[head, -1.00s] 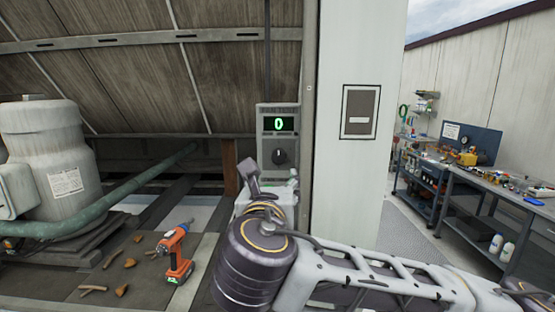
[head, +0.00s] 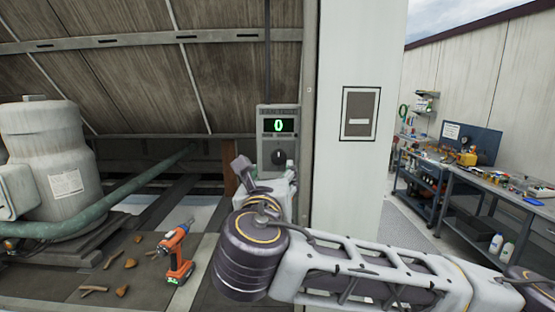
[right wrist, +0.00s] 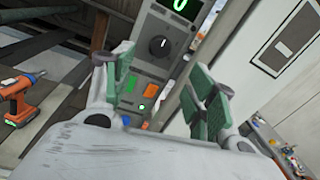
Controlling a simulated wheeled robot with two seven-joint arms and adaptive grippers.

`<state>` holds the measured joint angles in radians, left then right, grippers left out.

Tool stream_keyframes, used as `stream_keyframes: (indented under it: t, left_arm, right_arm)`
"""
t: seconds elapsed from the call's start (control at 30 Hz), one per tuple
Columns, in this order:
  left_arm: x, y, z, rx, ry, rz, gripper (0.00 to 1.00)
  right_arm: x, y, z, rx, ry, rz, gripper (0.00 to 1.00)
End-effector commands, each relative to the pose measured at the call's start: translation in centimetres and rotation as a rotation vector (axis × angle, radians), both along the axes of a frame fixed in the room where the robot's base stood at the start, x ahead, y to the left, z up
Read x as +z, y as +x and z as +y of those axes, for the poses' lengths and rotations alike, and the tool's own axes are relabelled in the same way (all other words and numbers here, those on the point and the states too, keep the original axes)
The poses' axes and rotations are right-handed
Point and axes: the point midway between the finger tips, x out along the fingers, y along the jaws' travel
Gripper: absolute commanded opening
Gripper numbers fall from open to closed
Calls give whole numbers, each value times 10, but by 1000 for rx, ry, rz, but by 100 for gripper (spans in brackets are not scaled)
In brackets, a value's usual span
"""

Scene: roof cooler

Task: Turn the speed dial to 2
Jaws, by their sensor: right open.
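The speed dial (head: 278,157) is a round black knob on a grey control box (head: 262,140). A green 0 glows on the display (head: 278,125) above it. The dial also shows in the right wrist view (right wrist: 159,46), with a white mark on it. My left gripper is out of view.
An orange drill (head: 175,255) stands on the wooden boards at left, near scattered wood bits (head: 122,290). A large grey motor (head: 50,160) and green pipe (head: 110,200) are farther left. A white post (head: 335,200) stands right of the box. A workbench (head: 500,190) is far right.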

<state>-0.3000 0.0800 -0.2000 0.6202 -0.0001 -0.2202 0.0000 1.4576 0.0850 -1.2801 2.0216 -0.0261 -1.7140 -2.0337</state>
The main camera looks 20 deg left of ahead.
Motion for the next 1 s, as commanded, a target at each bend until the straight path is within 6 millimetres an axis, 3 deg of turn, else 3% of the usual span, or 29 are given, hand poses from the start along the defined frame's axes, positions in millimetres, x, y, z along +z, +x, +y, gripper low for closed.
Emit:
stream_keyframes:
  t: [0.5,1.0]
  left_arm:
    - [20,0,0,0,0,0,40]
    - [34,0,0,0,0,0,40]
  right_arm:
    - [1,64,12,-2,0,2,57]
    - [1,111,23,0,0,1,57]
